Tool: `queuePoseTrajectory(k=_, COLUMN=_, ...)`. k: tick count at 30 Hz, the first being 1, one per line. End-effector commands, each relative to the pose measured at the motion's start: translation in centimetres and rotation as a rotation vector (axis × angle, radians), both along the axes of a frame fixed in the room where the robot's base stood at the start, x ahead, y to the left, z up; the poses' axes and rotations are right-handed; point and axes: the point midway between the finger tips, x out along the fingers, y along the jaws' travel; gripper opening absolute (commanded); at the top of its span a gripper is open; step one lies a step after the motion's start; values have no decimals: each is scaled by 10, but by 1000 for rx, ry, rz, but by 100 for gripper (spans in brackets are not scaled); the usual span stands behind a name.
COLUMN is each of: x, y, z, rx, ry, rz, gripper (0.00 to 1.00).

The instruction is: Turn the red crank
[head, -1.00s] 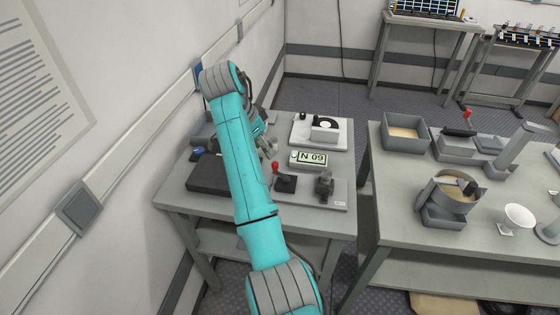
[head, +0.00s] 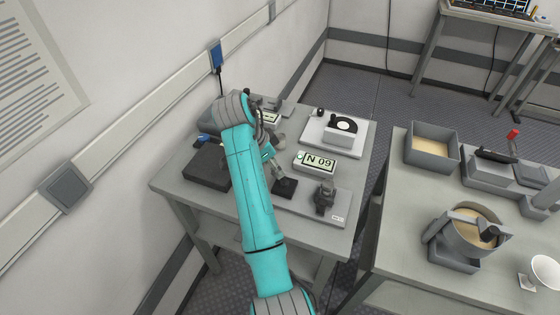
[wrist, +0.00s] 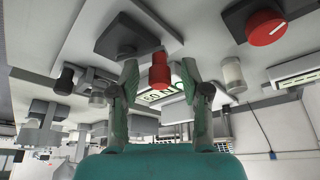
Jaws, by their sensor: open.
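The red crank handle (wrist: 159,68) shows in the wrist view, standing out from a dark square base (wrist: 125,35). My gripper (wrist: 159,78) is open, with one finger on each side of the red handle. A gap shows between the handle and each finger. In the head view, my gripper (head: 279,172) is at the dark crank base (head: 286,187) on the left table, and it hides the red handle there.
A display box reading "N 09" (head: 316,162) and a dark clamp-like fixture (head: 325,198) stand near the crank. A black box (head: 207,166) is left of my arm. A large round red knob (wrist: 265,27) shows in the wrist view. The right table (head: 400,220) holds other devices.

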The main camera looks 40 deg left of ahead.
Motion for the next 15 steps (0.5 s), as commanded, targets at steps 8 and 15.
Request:
queuePoseTrajectory(k=8, x=0, y=0, z=0, rx=0, ry=0, rz=0, gripper=32)
queuePoseTrajectory(k=15, x=0, y=0, z=0, rx=0, ry=0, rz=0, gripper=0)
